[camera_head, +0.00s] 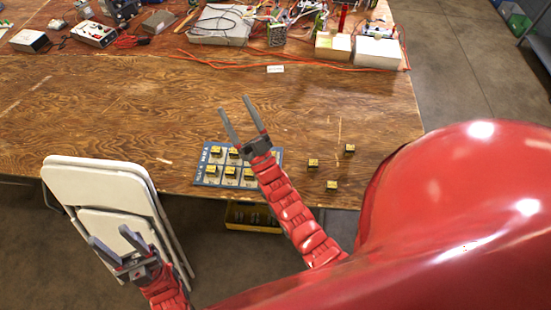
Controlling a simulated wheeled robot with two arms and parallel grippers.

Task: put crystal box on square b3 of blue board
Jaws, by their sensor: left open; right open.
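The blue board (200,179) lies near the front edge of the wooden table, with several small yellow-and-black boxes on it in rows. Three similar small boxes stand loose on the table right of the board: one box (313,162), a second box (349,149) farther back, and a third box (331,186) nearest the edge. Which box is the crystal box is too small to tell. My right gripper (235,105) is open and empty, beyond the board; its arm hides part of the board's right side. My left gripper (108,236) is open and empty, in front of the folding chair.
A white folding chair (98,184) stands at the table's front left. Electronics, cables and white boxes (376,51) crowd the table's back. A small white label (275,69) lies before them. A yellow crate (250,216) is below the table edge. The table's middle is clear.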

